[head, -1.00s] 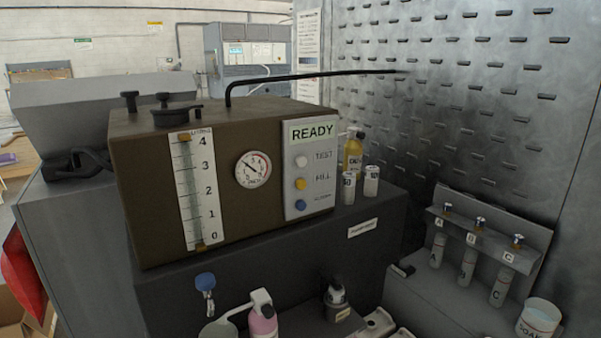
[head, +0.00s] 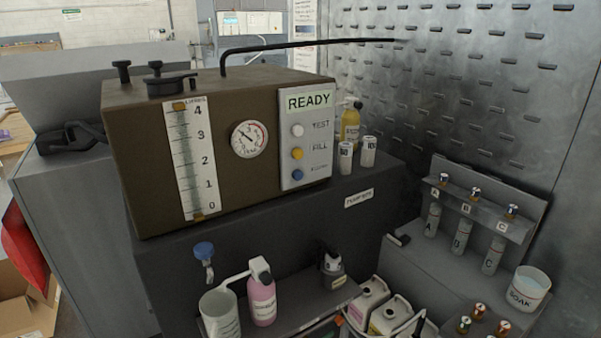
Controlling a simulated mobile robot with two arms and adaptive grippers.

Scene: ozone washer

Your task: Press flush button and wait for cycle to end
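The brown washer box (head: 160,160) stands on a dark grey cabinet in the middle of the head view. Its control panel (head: 318,180) has a display (head: 309,101) reading READY. Below it are a white TEST button (head: 297,130), a yellow FILL button (head: 297,153) and a blue button (head: 297,175). The blue button's label is too blurred to read surely. A round dial gauge (head: 249,140) and a level scale (head: 193,160) marked 0 to 4 are on the front. Neither of my grippers is in view.
A pink bottle (head: 263,302) and a white beaker (head: 220,314) stand on a low shelf. Two white containers and a yellow bottle (head: 350,125) stand right of the washer. A rack with tubes A, B, C (head: 480,215) and a SOAK tub (head: 527,289) are at the right.

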